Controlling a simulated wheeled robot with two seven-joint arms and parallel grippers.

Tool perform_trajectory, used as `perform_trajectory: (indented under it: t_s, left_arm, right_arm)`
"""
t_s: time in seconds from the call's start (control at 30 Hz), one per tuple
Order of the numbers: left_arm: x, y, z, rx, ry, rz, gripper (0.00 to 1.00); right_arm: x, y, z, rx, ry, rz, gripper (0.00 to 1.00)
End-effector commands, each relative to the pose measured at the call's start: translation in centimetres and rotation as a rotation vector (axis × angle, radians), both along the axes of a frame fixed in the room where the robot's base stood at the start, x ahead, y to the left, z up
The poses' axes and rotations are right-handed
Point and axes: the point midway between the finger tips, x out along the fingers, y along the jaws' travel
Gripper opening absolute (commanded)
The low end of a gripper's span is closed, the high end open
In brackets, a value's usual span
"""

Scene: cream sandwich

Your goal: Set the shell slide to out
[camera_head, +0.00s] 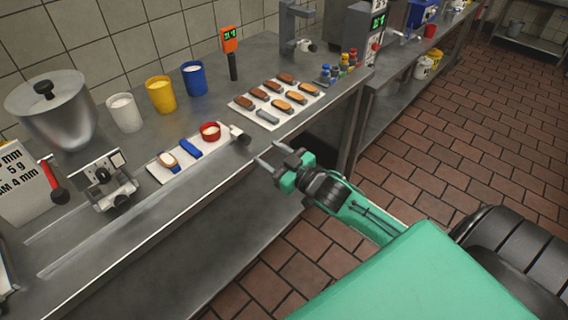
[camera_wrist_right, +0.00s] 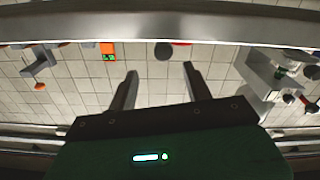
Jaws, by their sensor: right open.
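A long white strip (camera_head: 153,172) lies on the steel counter at its front edge. On it are a shell-like tan piece (camera_head: 168,159) on a blue bed, a blue block (camera_head: 190,149) and a red cup (camera_head: 210,130) with pale contents. A white block with a dark knob (camera_head: 243,139) sits at its right end; I cannot tell whether this is the shell slide or which way it is set. My right gripper (camera_head: 267,152) is open and empty, just off the counter edge, right of the knob. The wrist view also shows its parted fingers (camera_wrist_right: 160,70). My left gripper is out of view.
A white tray (camera_head: 241,103) of brown and tan shells lies behind to the right. White, yellow (camera_head: 161,95) and blue cups and a steel pot (camera_head: 62,115) stand at the back. A metal device (camera_head: 107,180) stands left. The tiled floor right of the counter is open.

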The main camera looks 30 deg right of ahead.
Motion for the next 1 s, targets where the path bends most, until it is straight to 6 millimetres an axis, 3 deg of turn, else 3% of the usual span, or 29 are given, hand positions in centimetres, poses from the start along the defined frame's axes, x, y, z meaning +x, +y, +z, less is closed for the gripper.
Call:
perform_trajectory:
  t_s: [0.2, 0.4, 1.0]
  left_arm:
    - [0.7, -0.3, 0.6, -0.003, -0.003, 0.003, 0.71]
    - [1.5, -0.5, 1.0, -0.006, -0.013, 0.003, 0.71]
    - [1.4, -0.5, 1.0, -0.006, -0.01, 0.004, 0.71]
  right_arm:
    - [-2.8, -0.8, -0.1, 0.0, 0.003, -0.001, 0.5]
    - [-4.0, -1.1, 0.0, 0.0, 0.001, 0.0, 0.5]
    - [-4.2, -1.2, 0.0, 0.0, 0.001, 0.0, 0.5]
